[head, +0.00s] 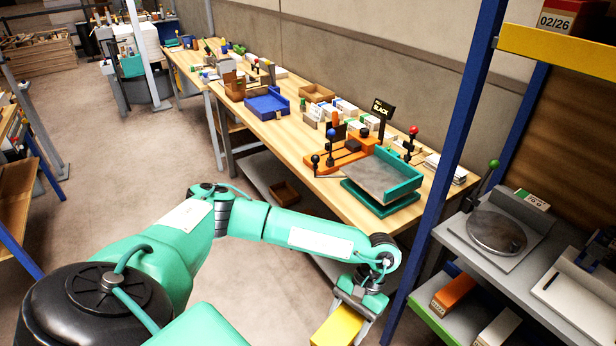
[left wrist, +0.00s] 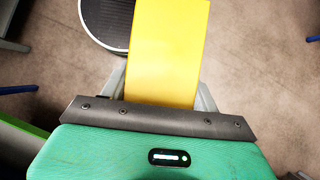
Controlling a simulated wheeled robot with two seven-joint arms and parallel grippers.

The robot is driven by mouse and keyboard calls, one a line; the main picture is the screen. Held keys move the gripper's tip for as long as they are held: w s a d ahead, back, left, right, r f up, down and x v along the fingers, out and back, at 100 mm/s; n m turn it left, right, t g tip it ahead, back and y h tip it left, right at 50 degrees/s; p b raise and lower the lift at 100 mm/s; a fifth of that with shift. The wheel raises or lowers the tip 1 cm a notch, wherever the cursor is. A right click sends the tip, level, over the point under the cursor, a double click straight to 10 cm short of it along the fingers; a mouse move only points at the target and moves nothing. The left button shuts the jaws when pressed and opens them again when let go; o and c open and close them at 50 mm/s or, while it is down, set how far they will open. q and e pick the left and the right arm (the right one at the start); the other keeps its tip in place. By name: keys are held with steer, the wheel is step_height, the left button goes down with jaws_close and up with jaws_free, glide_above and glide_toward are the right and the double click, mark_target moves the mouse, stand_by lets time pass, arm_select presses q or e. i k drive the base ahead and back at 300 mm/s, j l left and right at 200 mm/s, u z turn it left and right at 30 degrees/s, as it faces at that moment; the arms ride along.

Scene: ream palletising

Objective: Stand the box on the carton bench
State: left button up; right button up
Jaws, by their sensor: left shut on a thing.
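A yellow box (head: 337,327) shows at the bottom of the head view, cut off by the frame edge. My left gripper (head: 352,306) is shut on it, with a finger at each side. In the left wrist view the yellow box (left wrist: 168,55) juts out from between the fingers of my left gripper (left wrist: 160,92), over the floor. Which bench is the carton bench I cannot tell. A long wooden bench (head: 335,200) stands beyond the arm. My right gripper is not in view.
A blue upright post (head: 455,150) and a grey shelf unit (head: 455,240) stand close to the right of my left gripper. A teal tray device (head: 385,182) and a blue tray (head: 268,103) sit on the wooden bench. Open floor (head: 130,150) lies to the left.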

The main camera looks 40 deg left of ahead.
mark_target(295, 136)
steer(key=i+j, duration=0.1)
steer(key=j, duration=0.3)
steer(key=i+j, duration=0.1)
steer(key=j, duration=0.25)
steer(key=i+j, duration=0.1)
steer(key=j, duration=0.3)
steer(key=i+j+u, duration=0.1)
steer(key=j, duration=0.3)
steer(key=i+j, duration=0.15)
steer(key=j, duration=0.25)
